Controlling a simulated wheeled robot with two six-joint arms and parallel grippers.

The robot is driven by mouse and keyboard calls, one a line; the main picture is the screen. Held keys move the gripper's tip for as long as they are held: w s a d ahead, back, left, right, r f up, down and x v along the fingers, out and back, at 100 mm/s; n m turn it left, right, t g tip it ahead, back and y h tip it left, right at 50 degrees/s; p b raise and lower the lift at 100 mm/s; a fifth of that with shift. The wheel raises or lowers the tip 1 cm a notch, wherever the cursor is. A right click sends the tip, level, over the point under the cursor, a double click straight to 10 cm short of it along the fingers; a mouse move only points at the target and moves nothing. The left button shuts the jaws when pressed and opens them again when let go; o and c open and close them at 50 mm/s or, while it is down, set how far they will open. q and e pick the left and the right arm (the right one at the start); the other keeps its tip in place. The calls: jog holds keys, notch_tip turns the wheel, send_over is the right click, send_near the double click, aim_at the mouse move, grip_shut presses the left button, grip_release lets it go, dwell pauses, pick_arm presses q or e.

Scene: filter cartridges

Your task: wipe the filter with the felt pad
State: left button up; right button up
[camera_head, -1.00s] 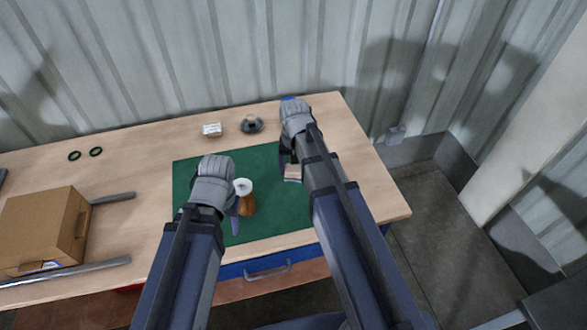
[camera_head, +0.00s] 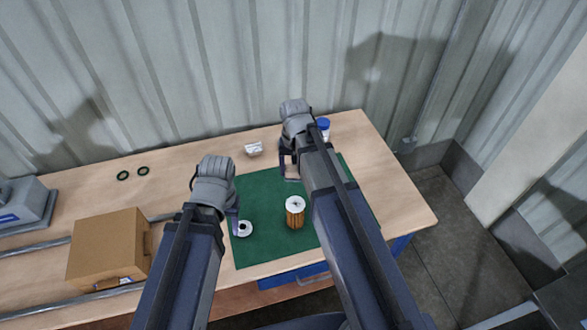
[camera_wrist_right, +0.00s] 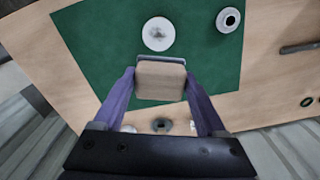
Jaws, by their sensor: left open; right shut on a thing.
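The filter (camera_head: 295,214), an orange pleated cylinder with a white top, stands upright on the green mat (camera_head: 268,247). Its round white top (camera_wrist_right: 158,34) shows just beyond the pad in the right wrist view. My right gripper (camera_head: 290,168) is shut on the felt pad (camera_wrist_right: 160,80), a tan block with a grey edge, held behind the filter in the head view, with no contact visible. My left gripper (camera_head: 232,212) is open and empty, left of the filter and apart from it. Its fingers are partly hidden by the hand.
A white ring-shaped part with a dark hole (camera_head: 243,230) lies on the mat by my left gripper. A cardboard box (camera_head: 108,247) and metal rails are at the left.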

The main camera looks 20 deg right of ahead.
jog(key=shift+d+f, duration=0.15)
jog(key=shift+f, duration=0.1)
jog(key=shift+f+b, duration=0.25)
jog(key=shift+b, duration=0.25)
jog(key=shift+f+b, duration=0.55)
jog(key=shift+f, duration=0.05)
jog(key=shift+f+b, duration=0.5)
jog(key=b, duration=0.5)
send_over(295, 197)
notch_tip(295, 197, down, 5)
jog(key=shift+r, duration=0.15)
jog(key=shift+r+p, duration=0.15)
jog(key=shift+p, duration=0.15)
